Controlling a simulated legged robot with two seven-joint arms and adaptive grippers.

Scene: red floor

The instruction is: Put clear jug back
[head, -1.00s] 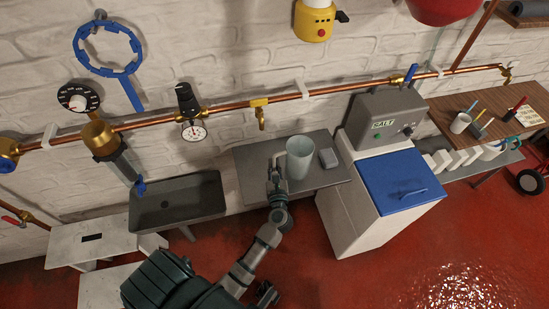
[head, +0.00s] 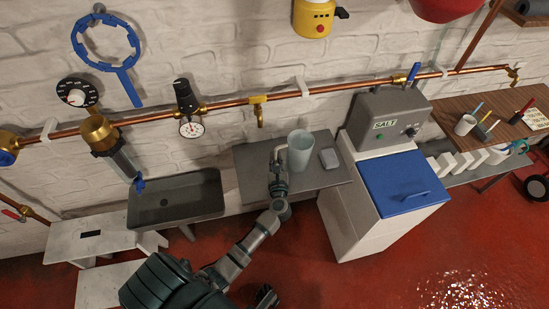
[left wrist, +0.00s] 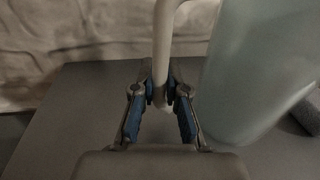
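The clear jug (head: 300,153), a tall pale translucent vessel with a pale handle on its left, is upright at the grey metal shelf (head: 255,160) by the wall. I cannot tell whether its base touches the shelf. My left gripper (head: 277,168) is at the jug's handle side. In the left wrist view the two blue-padded fingers (left wrist: 162,98) close in on the handle (left wrist: 163,50) from both sides, with the jug's body (left wrist: 262,70) just to the right.
A small grey block (head: 329,158) lies right of the jug. The salt machine (head: 350,215) with its blue lid (head: 400,185) stands further right. A dark sink (head: 165,205) is left of the shelf. A copper pipe with a brass tap (head: 259,112) runs above.

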